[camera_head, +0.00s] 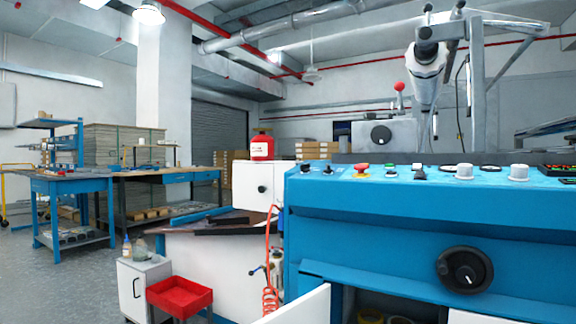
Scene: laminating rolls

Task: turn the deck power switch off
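The blue machine deck (420,216) fills the right of the head view, with a row of controls along its top edge. Neither of my grippers is in view.
A black handwheel (465,270) sticks out of the deck front. Above it hangs a metal roller (427,62). A red canister (262,146) stands on a white cabinet. A red tray (180,297) and orange coiled hose (270,298) are lower left. Floor at far left is clear.

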